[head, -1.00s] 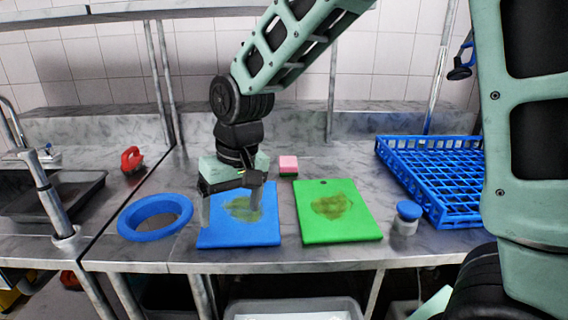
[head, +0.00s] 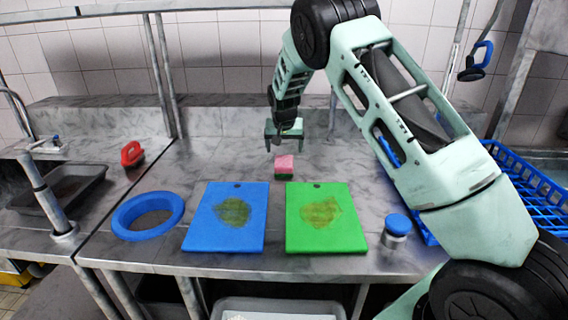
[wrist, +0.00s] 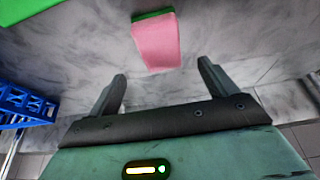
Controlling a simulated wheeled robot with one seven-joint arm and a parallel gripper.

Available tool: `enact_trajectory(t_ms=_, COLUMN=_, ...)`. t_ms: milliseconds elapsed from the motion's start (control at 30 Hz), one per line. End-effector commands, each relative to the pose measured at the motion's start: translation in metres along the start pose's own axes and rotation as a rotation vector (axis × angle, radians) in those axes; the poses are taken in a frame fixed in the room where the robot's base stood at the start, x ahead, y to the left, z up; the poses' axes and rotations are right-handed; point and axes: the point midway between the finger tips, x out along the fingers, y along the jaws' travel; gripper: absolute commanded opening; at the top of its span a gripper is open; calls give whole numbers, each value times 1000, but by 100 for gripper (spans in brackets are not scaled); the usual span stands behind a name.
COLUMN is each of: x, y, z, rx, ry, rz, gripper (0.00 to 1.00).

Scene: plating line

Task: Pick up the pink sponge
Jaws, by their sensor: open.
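The pink sponge (head: 285,166) with a green underside lies on the metal counter behind the two cutting boards. My gripper (head: 284,148) is open and empty, above the counter and just behind the sponge in the head view. In the wrist view the sponge (wrist: 157,42) lies ahead of the open fingers (wrist: 160,85), apart from them and roughly centred between them.
A stained blue board (head: 226,238) and a stained green board (head: 326,240) lie in front of the sponge. A blue ring (head: 148,232) and red-handled tool (head: 132,154) are left. A blue-lidded jar (head: 397,228) and blue rack (head: 530,190) are right. Counter around the sponge is clear.

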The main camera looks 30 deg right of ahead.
Motion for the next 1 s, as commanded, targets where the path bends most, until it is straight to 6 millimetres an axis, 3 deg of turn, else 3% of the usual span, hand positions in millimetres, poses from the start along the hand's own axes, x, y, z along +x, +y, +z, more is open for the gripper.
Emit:
enact_trajectory(t_ms=100, x=18, y=0, z=0, rx=-1, ry=-2, rz=1, gripper=85)
enact_trajectory(t_ms=367, x=35, y=0, z=1, rx=-2, ry=-2, rz=0, gripper=85)
enact_trajectory(t_ms=700, x=77, y=-1, z=3, rx=-1, ry=-1, rz=0, gripper=85)
enact_trajectory(t_ms=1000, x=82, y=-1, z=4, rx=-1, ry=-1, rz=-1, gripper=85)
